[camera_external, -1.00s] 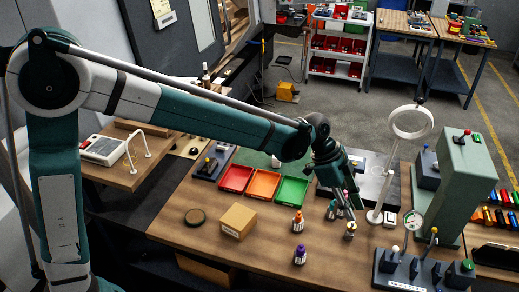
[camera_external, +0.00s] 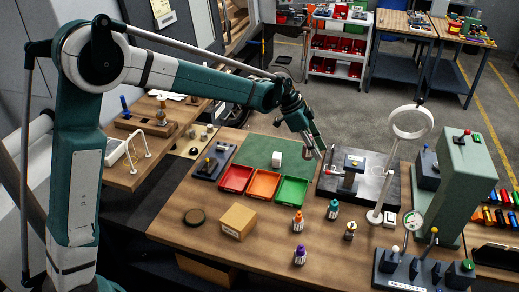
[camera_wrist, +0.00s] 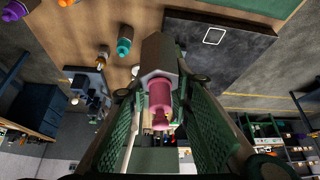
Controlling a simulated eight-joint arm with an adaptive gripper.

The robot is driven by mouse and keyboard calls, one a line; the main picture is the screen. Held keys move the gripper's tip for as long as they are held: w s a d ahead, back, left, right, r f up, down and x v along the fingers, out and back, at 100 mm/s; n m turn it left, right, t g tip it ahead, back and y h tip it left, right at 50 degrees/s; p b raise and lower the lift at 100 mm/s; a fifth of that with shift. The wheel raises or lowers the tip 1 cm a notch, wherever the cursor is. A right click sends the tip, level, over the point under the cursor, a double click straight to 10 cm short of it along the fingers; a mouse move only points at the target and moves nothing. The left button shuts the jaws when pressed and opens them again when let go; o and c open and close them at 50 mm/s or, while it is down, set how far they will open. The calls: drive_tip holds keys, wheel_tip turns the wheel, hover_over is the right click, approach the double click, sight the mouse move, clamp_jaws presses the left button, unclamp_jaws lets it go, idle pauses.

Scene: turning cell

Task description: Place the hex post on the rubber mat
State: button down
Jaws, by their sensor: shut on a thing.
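My gripper (camera_external: 314,150) is in the air above the back of the workbench, between the green mat and the dark plate. In the wrist view my gripper (camera_wrist: 160,112) has its green-padded fingers shut on the hex post (camera_wrist: 159,60), a grey six-sided piece with a pink-red round section between the pads. The post points away from the wrist and hangs clear of the bench.
Red (camera_external: 236,179), orange (camera_external: 264,184) and green (camera_external: 292,190) trays stand before the mat. Small bottles, a cardboard box (camera_external: 238,221) and a white ring stand (camera_external: 378,205) are nearer. Much of the mat is bare.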

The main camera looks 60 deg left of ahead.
drive_tip(key=s+a+n, duration=0.1)
drive_tip(key=a+n, duration=0.1)
drive_tip(key=a, duration=1.5)
drive_tip(key=n+y+p, duration=0.1)
drive_tip(key=y, duration=0.1)
hover_over(267, 155)
drive_tip(key=s+a, duration=0.1)
drive_tip(key=s, duration=0.1)
wheel_tip(267, 155, down, 11)
drive_tip(key=shift+s+f+t, duration=0.15)
drive_tip(key=shift+f+t, duration=0.15)
drive_tip(key=shift+t, duration=0.1)
drive_tip(key=shift+f+p, duration=0.35)
drive_tip(key=shift+f, duration=2.75)
drive_tip(key=shift+f, duration=1.9)
drive_tip(key=shift+f, duration=0.1)
